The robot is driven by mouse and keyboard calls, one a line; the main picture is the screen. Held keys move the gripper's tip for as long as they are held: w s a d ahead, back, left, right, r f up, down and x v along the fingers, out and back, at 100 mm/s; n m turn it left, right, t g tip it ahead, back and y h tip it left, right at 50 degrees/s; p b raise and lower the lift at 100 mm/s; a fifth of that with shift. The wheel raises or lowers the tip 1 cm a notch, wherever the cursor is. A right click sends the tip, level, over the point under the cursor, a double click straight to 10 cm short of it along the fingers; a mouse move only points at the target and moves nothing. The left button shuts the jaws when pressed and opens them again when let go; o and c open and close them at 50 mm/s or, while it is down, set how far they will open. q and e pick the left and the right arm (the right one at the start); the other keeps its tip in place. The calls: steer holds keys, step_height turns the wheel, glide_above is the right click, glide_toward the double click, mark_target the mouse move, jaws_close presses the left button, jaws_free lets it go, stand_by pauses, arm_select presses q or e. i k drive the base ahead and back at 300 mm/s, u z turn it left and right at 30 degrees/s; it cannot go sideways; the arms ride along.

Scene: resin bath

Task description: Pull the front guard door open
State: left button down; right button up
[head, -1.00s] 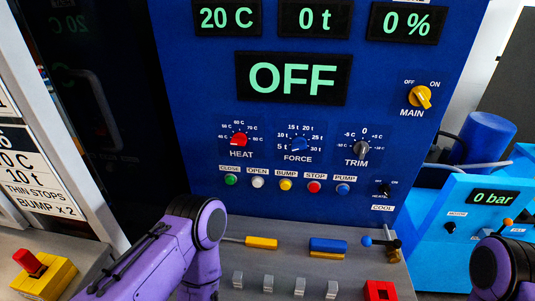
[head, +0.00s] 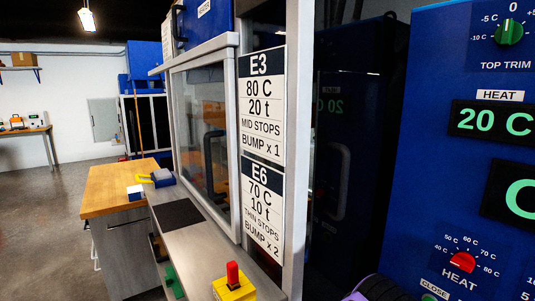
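A dark, glossy panel (head: 375,110) stands between the signposted grey post and the blue control panel, with a pale upright handle (head: 341,185) on it. It mirrors the green readout. Left of the post is a grey-framed clear panel (head: 205,140), standing upright along the grey ledge. I cannot tell for certain which of these is the front guard door. A purple piece of my arm shows at the bottom edge, below the heat dial. Neither of my grippers is in view.
A yellow block with a red lever (head: 233,283) sits on the grey ledge (head: 195,250) at the front. The blue control panel (head: 425,180) fills the right side. A wooden-topped cabinet (head: 115,190) stands at left, with open floor (head: 40,220) beyond.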

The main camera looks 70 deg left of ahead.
mark_target(226, 55)
steer(key=k, duration=0.5)
steer(key=u, duration=2.3)
